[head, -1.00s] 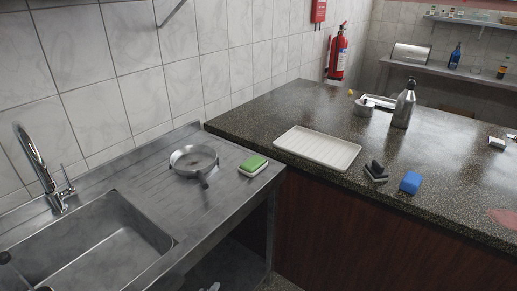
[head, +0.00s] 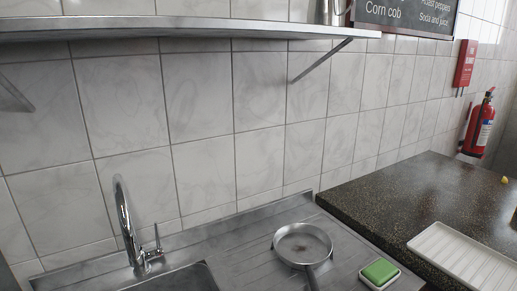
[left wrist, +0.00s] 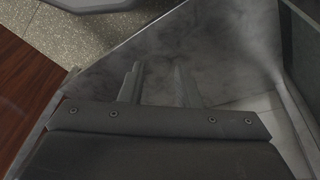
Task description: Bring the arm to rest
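My left gripper (left wrist: 158,82) shows in the left wrist view. Its two dark fingers stand apart with nothing between them, over or in front of smudged grey metal (left wrist: 220,35). I cannot tell how far the fingers are from that metal. Neither gripper shows in the head view, and my right gripper is in neither current view.
In the head view, a steel sink (head: 180,279) with a tap (head: 128,225) is at the bottom. A pan (head: 303,244) and a green sponge (head: 380,271) on a dish lie right of it. A white tray (head: 465,258) lies on the dark counter (head: 400,200). A shelf (head: 180,28) crosses above.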

